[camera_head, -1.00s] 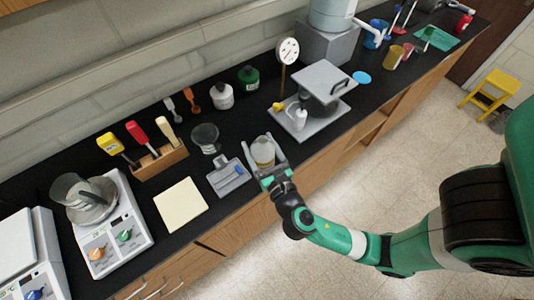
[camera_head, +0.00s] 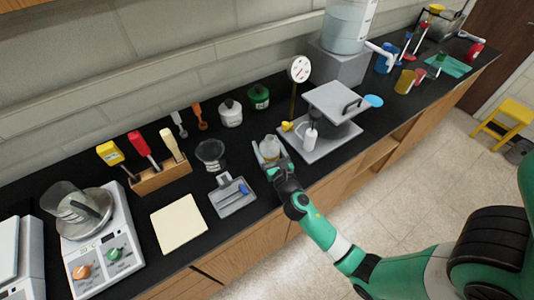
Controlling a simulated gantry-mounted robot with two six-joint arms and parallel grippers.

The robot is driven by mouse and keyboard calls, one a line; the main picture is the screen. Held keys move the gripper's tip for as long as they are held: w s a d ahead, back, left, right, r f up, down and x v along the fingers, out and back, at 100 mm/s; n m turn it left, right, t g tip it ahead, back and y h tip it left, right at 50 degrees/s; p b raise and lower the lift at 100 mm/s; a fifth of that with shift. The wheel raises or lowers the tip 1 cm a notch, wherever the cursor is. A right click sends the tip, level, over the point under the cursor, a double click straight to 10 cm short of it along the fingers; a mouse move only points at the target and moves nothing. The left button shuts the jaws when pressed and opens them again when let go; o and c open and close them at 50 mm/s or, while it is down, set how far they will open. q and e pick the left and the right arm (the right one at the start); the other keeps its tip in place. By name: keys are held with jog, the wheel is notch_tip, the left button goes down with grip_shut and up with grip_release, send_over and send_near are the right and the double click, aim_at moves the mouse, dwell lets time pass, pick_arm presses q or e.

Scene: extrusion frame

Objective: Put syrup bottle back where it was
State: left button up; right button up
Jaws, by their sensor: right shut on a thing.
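The syrup bottle (camera_head: 270,147) is a small pale, translucent bottle near the middle of the black counter. My right gripper (camera_head: 268,160) is shut around it, with its fingers on either side. The bottle looks upright, and its lower part is hidden by the gripper. I cannot tell whether it touches the counter. A white bottle (camera_head: 230,113) and a green bottle (camera_head: 258,97) stand farther back near the wall. My left gripper is not in view.
A grey tray (camera_head: 234,206) and a glass jug (camera_head: 210,153) are left of the gripper. A metal press (camera_head: 333,113) with a white pump bottle (camera_head: 309,136) is to the right. Black counter is bare between the held bottle and the back bottles.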

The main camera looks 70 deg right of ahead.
jog(key=f+b, duration=0.2)
jog(key=f, duration=0.1)
jog(key=f+b, duration=0.1)
jog(key=shift+w+d+f, duration=0.15)
jog(key=shift+d, duration=0.2)
jog(key=shift+r, duration=0.2)
jog(key=shift+f, duration=0.15)
jog(key=o, duration=1.4)
